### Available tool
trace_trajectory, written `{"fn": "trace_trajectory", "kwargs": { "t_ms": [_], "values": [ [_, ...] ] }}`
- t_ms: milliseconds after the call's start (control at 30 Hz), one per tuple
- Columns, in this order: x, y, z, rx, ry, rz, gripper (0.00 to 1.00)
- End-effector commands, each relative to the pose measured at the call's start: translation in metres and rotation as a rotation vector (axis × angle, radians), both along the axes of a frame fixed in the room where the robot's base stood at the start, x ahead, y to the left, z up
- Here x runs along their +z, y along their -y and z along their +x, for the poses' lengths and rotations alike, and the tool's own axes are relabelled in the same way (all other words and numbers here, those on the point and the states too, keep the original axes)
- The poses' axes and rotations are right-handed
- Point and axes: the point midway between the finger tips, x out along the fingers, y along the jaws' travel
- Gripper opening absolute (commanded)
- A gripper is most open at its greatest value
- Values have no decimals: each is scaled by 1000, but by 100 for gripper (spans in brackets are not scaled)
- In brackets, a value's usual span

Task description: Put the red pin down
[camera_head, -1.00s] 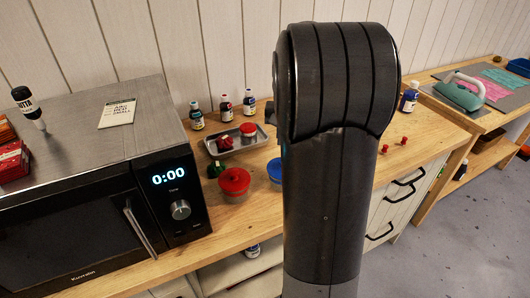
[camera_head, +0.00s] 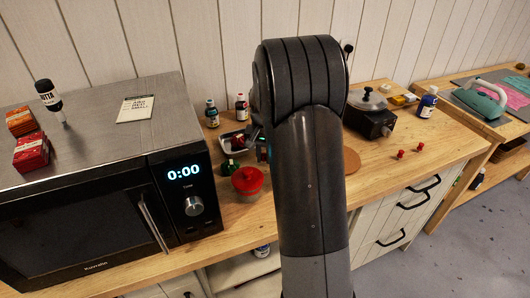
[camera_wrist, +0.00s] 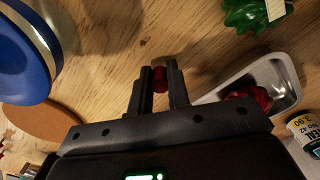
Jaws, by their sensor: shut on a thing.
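In the wrist view my gripper (camera_wrist: 159,82) is closed on a small red piece, the red pin (camera_wrist: 160,76), held between the fingertips above the wooden worktop. Only part of the pin shows between the fingers, and its height over the wood is hard to tell. In the head view my arm hides the held pin and most of the gripper. Two other small red pins, a left one (camera_head: 401,154) and a right one (camera_head: 420,147), stand on the worktop (camera_head: 450,143) right of my arm.
A metal tray (camera_wrist: 292,92) holding a dark red thing (camera_wrist: 243,97) is right of the fingers. A green object (camera_wrist: 255,13), a blue-lidded container (camera_wrist: 18,62) and a cork mat (camera_wrist: 42,117) are around. The microwave (camera_head: 100,200) stands left; a black hotplate (camera_head: 367,121) stands behind right.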

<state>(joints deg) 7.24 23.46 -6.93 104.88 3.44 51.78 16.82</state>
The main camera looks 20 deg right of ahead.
Motion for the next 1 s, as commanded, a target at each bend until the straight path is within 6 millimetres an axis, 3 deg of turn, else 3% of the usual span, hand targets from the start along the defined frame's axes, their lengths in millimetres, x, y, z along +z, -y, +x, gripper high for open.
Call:
{"fn": "trace_trajectory", "kwargs": {
  "t_ms": [367, 400, 633, 1000],
  "values": [
    [-6, 0, 0, 0, -2, 1, 0],
    [-6, 0, 0, 0, -1, 1, 19],
    [-5, 0, 0, 0, -1, 1, 37],
    [5, 0, 1, 0, 2, 0, 38]
  ]
}}
